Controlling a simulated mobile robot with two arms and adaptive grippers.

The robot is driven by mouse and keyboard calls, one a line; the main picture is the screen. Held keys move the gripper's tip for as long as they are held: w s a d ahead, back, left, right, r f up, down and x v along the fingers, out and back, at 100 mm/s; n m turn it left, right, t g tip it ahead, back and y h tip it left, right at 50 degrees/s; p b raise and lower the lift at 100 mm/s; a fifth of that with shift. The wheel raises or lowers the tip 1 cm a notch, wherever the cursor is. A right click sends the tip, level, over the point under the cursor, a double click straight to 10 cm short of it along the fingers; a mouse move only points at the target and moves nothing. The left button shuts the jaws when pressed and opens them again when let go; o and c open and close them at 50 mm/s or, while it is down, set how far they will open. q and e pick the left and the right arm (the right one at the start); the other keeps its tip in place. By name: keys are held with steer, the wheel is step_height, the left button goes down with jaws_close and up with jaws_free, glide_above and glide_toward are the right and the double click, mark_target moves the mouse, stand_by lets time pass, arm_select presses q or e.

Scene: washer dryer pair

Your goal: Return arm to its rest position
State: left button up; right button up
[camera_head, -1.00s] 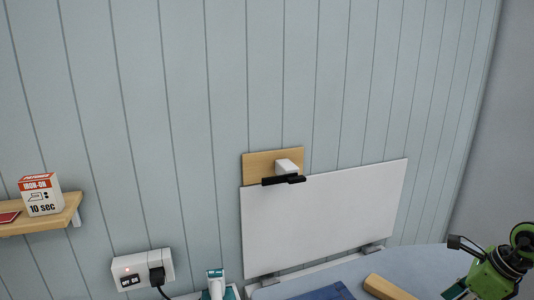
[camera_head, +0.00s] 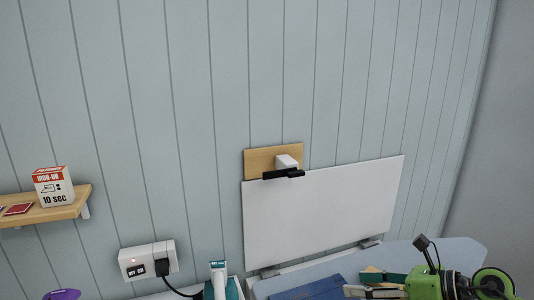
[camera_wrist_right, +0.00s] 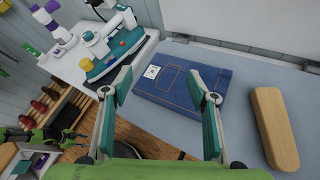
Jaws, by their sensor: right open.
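My right gripper (camera_head: 372,283) is at the lower right of the head view, over the ironing board (camera_head: 452,252). In the right wrist view its two teal-padded fingers (camera_wrist_right: 160,100) stand wide apart, with nothing between them. Beyond the fingertips a folded blue denim piece (camera_wrist_right: 183,82) lies flat on the board. The denim also shows in the head view (camera_head: 308,289), left of the gripper. My left gripper is not in the head view.
A wooden block (camera_wrist_right: 273,130) lies on the board. An iron (camera_wrist_right: 112,45) stands on a white surface. A white panel (camera_head: 320,212) stands at the back. A socket with a plugged cord (camera_head: 147,261) and a shelf with an iron-on box (camera_head: 53,187) are on the left.

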steer(key=a+r+m+t, duration=0.4)
steer(key=r+m+t, duration=0.6)
steer(key=m, duration=0.4)
steer(key=s+d+f+m+g+h, duration=0.25)
steer(key=d+f+m+h, duration=0.25)
steer(key=f+m+h, duration=0.45)
steer(key=s+d+f+m+g+h, duration=0.1)
steer(key=s+d+f+m+h, duration=0.45)
steer(key=m, duration=0.65)
steer(key=s+a+f+m+g+y, duration=0.3)
steer(key=s+a+f+g, duration=0.15)
steer(key=s+f, duration=0.5)
steer(key=s+a+f+m+g+y, duration=0.3)
steer(key=s+f+g, duration=0.35)
steer(key=s, duration=0.65)
step_height(320, 180, down, 28)
steer(key=s+h, duration=0.1)
steer(key=s+d+f+g+b, duration=0.1)
steer(key=s+d+f+g, duration=0.1)
steer(key=s+f, duration=1.4)
steer(key=shift+s+d+n, duration=0.15)
steer(key=shift+s+n, duration=0.2)
steer(key=shift+s, duration=0.25)
